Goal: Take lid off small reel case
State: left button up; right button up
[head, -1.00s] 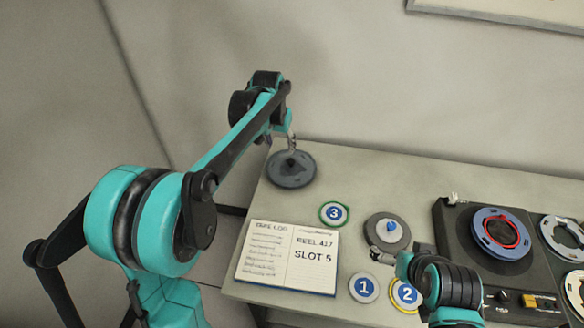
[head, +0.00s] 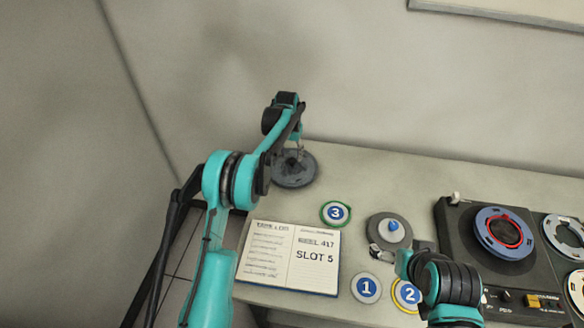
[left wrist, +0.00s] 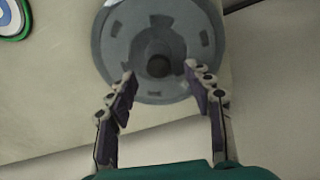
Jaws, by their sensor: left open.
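A round dark grey disc-shaped case (head: 294,172) lies flat at the back left of the table. In the left wrist view its slotted top (left wrist: 115,45) fills the upper middle, with a dark round knob at its centre. My left gripper (head: 299,152) is over this disc. Another grey round case (head: 376,222) with a blue knob lies farther right. My right gripper (head: 382,252) is by its front edge; its jaws are unclear.
An open logbook (head: 290,258) lies at the front left. Numbered discs 3 (head: 336,213), 1 (head: 367,288) and 2 (head: 409,294) lie around it. A tape machine (head: 465,235) with reels takes up the right. The table between the left disc and logbook is clear.

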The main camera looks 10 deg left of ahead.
aim_at(292, 160)
pick_arm(q)
jog(key=f, duration=0.2)
jog(key=f+b, duration=0.1)
jog(key=shift+w+d+f, duration=0.15)
jog(key=shift+w+f, duration=0.1)
jog(key=shift+w, duration=0.05)
jog(key=shift+r, duration=0.1)
grip_shut()
